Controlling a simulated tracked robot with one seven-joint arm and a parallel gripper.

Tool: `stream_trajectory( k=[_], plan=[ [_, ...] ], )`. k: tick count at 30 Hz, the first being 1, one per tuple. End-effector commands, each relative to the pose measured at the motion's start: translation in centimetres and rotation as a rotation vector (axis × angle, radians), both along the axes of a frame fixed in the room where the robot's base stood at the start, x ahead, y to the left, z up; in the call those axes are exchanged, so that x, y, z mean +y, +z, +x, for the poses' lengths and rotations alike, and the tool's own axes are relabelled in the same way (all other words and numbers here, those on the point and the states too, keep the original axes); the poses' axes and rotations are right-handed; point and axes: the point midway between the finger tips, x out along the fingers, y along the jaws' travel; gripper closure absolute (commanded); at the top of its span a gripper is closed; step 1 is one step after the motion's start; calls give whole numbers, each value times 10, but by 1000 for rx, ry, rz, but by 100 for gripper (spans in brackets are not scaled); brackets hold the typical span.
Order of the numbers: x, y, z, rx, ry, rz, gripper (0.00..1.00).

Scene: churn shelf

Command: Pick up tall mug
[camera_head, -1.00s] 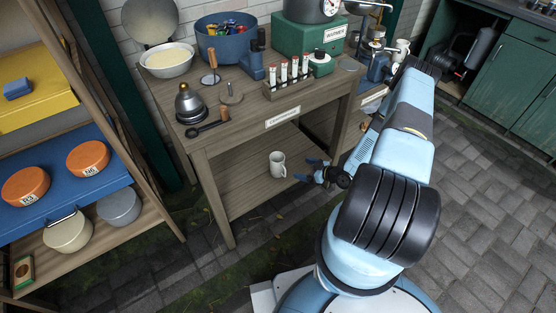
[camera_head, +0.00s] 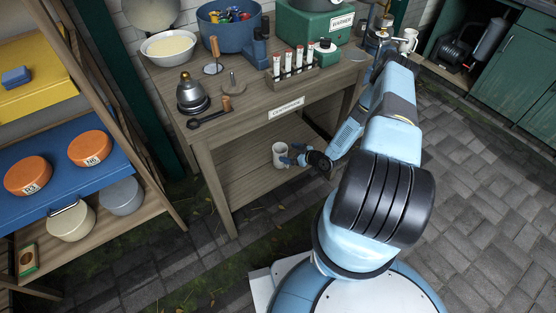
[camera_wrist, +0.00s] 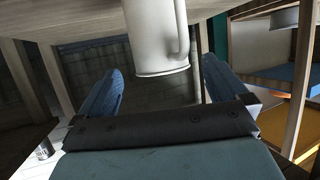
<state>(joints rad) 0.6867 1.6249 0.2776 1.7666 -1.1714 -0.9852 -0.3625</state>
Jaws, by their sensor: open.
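A tall white mug (camera_head: 278,154) stands upright on the lower shelf of the wooden bench (camera_head: 250,184). In the wrist view the mug (camera_wrist: 153,38) appears large, between and beyond my blue fingers, with its handle on the right side. My gripper (camera_head: 291,158) is just right of the mug in the head view, with its fingers reaching toward it. The gripper (camera_wrist: 160,82) is open in the wrist view, one finger on each side of the mug's lower picture end. I cannot tell whether a finger touches it.
A shelving rack (camera_head: 125,125) stands left. The lower shelf around the mug is clear.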

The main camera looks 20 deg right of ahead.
Motion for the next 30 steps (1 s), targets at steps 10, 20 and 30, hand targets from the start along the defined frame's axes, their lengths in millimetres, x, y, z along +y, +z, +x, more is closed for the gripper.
stream_trajectory(
  k=[10,20,30],
  plan=[
    [27,-5,29,-1,2,1,0],
    [34,-9,38,0,1,0,0],
    [34,-9,38,0,1,0,32]
  ],
)
